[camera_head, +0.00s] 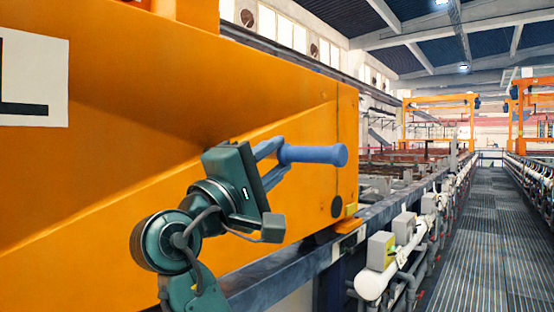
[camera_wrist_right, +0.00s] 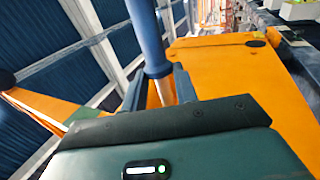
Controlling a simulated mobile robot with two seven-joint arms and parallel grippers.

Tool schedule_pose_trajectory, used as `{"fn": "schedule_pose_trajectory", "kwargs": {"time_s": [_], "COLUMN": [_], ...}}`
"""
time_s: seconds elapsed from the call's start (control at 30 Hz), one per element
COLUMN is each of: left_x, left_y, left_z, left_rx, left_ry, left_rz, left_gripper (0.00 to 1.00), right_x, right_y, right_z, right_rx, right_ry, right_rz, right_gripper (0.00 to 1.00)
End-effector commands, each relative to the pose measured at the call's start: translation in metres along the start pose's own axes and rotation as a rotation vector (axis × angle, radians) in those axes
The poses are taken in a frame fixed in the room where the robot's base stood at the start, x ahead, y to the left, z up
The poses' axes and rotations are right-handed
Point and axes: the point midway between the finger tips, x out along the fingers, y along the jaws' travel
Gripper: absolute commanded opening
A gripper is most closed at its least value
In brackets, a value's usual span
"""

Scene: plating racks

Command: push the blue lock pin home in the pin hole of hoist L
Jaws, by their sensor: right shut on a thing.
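The blue lock pin (camera_head: 318,154) is held in my right gripper (camera_head: 272,163), pointing right in the head view. In the right wrist view the pin (camera_wrist_right: 147,35) stands up from between the two fingers of the gripper (camera_wrist_right: 157,88). Hoist L (camera_head: 120,180) is the large orange body behind the gripper, with part of a white "L" label at left. A dark round spot (camera_head: 336,206) shows near its right end, below and right of the pin. I cannot tell whether it is the pin hole. The pin appears outside the hoist. My left gripper is out of view.
A dark rail (camera_head: 300,262) runs along under the hoist. Grey boxes (camera_head: 381,250) and white pipes (camera_head: 375,283) line the walkway side. The grated walkway (camera_head: 480,240) at right is clear. Other orange hoist frames (camera_head: 440,100) stand far back.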

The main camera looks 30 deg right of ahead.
Motion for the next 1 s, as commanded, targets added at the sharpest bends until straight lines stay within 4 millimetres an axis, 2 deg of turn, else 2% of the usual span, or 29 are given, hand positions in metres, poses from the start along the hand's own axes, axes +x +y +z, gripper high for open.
{"fn": "schedule_pose_trajectory", "kwargs": {"time_s": [1.0], "left_x": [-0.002], "left_y": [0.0], "left_z": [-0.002], "left_rx": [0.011], "left_ry": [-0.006], "left_rz": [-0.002], "left_gripper": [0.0], "right_x": [0.0], "right_y": [0.002], "right_z": [-0.024], "right_rx": [0.002], "right_ry": [-0.001], "right_rz": [0.003], "right_gripper": [0.0]}}
